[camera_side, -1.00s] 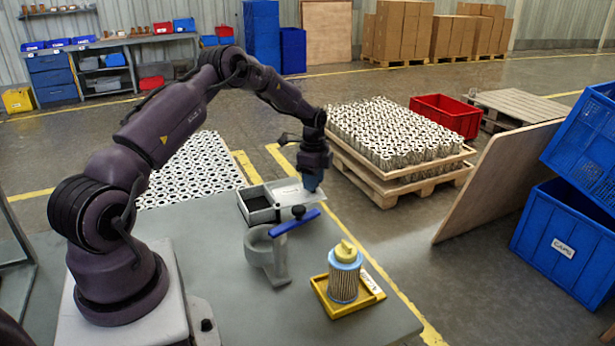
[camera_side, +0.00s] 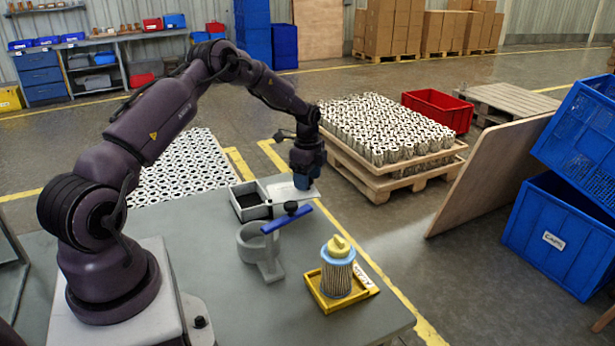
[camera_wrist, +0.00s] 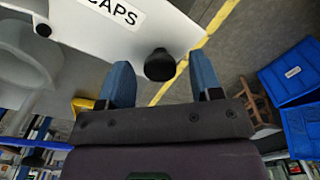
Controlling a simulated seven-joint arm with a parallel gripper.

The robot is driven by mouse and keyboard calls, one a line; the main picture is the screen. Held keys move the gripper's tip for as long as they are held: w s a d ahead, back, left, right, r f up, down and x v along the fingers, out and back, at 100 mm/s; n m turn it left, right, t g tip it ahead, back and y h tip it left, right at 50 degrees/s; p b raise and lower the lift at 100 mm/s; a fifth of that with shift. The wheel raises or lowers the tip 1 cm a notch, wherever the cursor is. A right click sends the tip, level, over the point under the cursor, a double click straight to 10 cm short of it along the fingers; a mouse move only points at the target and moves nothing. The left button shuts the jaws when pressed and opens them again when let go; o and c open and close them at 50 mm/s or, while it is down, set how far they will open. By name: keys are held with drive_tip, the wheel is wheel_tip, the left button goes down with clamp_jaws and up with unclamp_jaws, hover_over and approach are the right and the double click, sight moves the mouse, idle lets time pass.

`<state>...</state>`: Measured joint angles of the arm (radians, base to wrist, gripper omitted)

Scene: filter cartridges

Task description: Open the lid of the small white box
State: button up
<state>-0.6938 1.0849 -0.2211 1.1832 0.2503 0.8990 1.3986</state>
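The small white box (camera_side: 249,215) stands at the table's back edge. I cannot tell whether a finger touches the knob.
A grey ring clamp (camera_side: 260,255) with a blue lever (camera_side: 283,220) stands just in front of the box. A filter cartridge (camera_side: 337,280) stands in a yellow tray (camera_side: 322,302) to the right. A wooden pallet (camera_side: 393,183) of filters is behind.

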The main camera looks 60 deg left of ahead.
sight(304, 194)
wheel_tip(304, 194, up, 13)
idle(0.6)
idle(0.3)
drive_tip(key=s+d+r+n+t, duration=0.2)
drive_tip(key=s+d+r+n, duration=0.3)
drive_tip(key=s+d, duration=0.7)
drive_tip(key=s+d+r+n+t, duration=0.3)
drive_tip(key=s+d+r+n, duration=0.3)
drive_tip(key=s+d+r, duration=0.4)
drive_tip(key=shift+s+d+t, duration=0.3)
drive_tip(key=shift+s+d, duration=1.05)
drive_tip(key=shift+d, duration=1.85)
